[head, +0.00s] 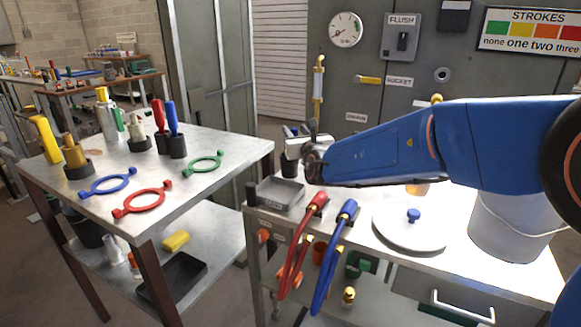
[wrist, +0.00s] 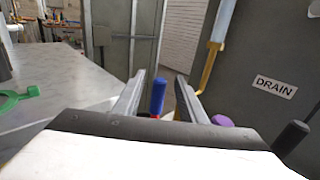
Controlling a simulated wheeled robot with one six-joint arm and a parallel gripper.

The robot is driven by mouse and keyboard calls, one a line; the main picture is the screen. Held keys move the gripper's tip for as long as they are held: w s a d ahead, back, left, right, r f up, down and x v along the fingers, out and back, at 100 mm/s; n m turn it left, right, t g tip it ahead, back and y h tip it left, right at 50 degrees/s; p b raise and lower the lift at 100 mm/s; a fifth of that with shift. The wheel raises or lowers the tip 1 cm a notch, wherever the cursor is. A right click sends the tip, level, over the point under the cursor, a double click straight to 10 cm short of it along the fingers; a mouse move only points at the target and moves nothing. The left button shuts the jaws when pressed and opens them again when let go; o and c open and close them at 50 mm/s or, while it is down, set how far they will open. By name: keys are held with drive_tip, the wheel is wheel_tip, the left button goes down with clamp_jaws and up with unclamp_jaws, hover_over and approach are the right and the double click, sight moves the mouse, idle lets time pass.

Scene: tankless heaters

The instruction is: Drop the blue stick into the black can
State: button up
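A blue stick (head: 172,119) stands upright in a small black cup (head: 178,147) on the left table, beside a red stick (head: 158,115) in a similar black cup. A dark can (head: 290,166) stands behind my gripper on the right bench; its contents are mostly hidden. My gripper (head: 297,147) is over the bench's left end, apart from the blue stick on the table. In the wrist view its fingers (wrist: 160,76) are open. An upright blue object (wrist: 158,96) shows in the gap, apparently untouched; I cannot tell whether it is another stick.
The left table also holds blue (head: 107,181), red (head: 141,201) and green (head: 203,162) ring handles. A grey tray (head: 274,195), red and blue hoses, a round lid (head: 409,228) and a bucket (head: 510,230) occupy the bench. A grey panel wall stands behind.

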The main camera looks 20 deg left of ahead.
drive_tip(key=v, duration=1.2)
drive_tip(key=shift+s, duration=0.1)
